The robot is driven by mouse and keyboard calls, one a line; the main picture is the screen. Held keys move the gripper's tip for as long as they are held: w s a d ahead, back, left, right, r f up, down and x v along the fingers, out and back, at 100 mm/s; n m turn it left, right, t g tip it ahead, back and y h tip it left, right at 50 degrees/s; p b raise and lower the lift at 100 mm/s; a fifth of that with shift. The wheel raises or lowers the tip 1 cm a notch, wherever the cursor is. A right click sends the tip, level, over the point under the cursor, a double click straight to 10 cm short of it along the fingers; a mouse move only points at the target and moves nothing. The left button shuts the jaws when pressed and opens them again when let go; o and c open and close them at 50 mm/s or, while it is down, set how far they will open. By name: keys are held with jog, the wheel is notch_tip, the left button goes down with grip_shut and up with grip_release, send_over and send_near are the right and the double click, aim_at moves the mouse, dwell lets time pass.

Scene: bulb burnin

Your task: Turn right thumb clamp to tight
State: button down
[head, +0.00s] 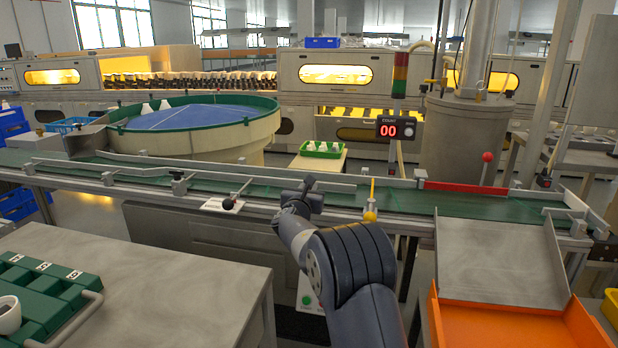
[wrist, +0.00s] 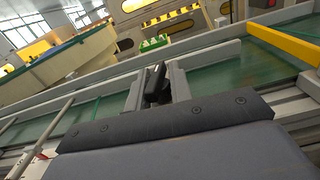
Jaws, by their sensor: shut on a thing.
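My gripper (head: 305,195) is over the near edge of the conveyor, around the middle of the head view. In the wrist view its two grey fingers (wrist: 156,88) are shut on a dark clamp knob (wrist: 155,84), taken to be the right thumb clamp, with green belt behind. In the head view my gripper hides this clamp. I cannot tell from these frames how far the clamp is turned. A thin guide rail (head: 250,175) runs along the belt to the left of my gripper. A smaller grey clamp (head: 179,184) stands farther left on it.
A black-ball lever (head: 228,203) stands left of my gripper, a yellow-ball lever (head: 370,216) close on the right. A red-ball post (head: 487,157) stands farther right. The counter (head: 399,128) reads 00. A grey chute (head: 500,262) and orange tray (head: 510,325) are right.

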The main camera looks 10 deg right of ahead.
jog(key=m+g+h+p, duration=0.1)
jog(key=p, duration=0.1)
jog(key=m+g+h+p, duration=0.1)
jog(key=h+p, duration=0.1)
jog(key=p, duration=0.1)
jog(key=m+g+h+p, duration=0.1)
jog(key=m+h+p, duration=0.1)
jog(key=shift+a+r, duration=0.1)
jog(key=shift+r, duration=0.15)
jog(key=m+g+h+p, duration=0.3)
jog(key=shift+f+g, duration=0.25)
jog(key=shift+g, duration=0.15)
jog(key=shift+m+g+h+p, duration=0.7)
jog(key=shift+g, duration=0.3)
jog(key=c, duration=1.3)
grip_release()
jog(key=v, duration=1)
jog(key=shift+s+a+p, duration=0.25)
jog(key=shift+p, duration=0.1)
jog(key=shift+o, duration=0.3)
